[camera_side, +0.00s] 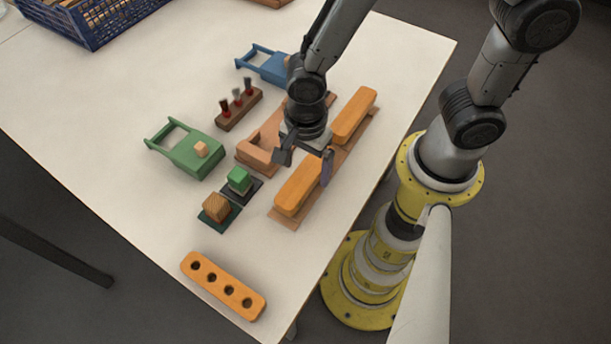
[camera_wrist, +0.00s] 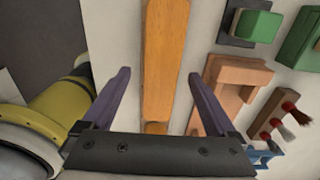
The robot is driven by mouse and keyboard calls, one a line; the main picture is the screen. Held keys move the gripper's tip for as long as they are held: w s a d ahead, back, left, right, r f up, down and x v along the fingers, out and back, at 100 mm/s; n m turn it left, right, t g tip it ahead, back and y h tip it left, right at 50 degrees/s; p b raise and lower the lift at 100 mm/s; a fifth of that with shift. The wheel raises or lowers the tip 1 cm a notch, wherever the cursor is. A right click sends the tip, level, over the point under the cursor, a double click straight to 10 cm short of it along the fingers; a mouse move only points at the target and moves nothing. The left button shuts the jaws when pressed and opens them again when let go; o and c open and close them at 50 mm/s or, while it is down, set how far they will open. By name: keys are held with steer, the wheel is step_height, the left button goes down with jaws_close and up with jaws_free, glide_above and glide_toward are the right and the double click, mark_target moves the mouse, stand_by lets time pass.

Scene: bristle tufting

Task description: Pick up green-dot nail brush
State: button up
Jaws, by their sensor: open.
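I see no green dot on any brush, so I cannot tell which thing is the green-dot nail brush. Two long orange bars with rounded ends lie on brown boards: the near bar (camera_side: 299,186) and the far bar (camera_side: 353,115). In the wrist view the near bar (camera_wrist: 166,55) shows between the spread fingers (camera_wrist: 158,75), apart from both. The gripper hides part of the boards.
A rack with red-ended brushes (camera_side: 239,108), a green wooden piece (camera_side: 188,150), a blue one (camera_side: 266,66), a green block (camera_side: 239,179) and a wooden cube (camera_side: 216,207) stand left. An orange bar with several holes (camera_side: 222,285) lies near the front. A blue crate (camera_side: 100,25) stands at back left.

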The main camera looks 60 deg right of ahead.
mark_target(306, 174)
steer(key=shift+w+f, duration=0.1)
steer(key=shift+f, duration=1.4)
steer(key=shift+c, duration=0.3)
jaws_close()
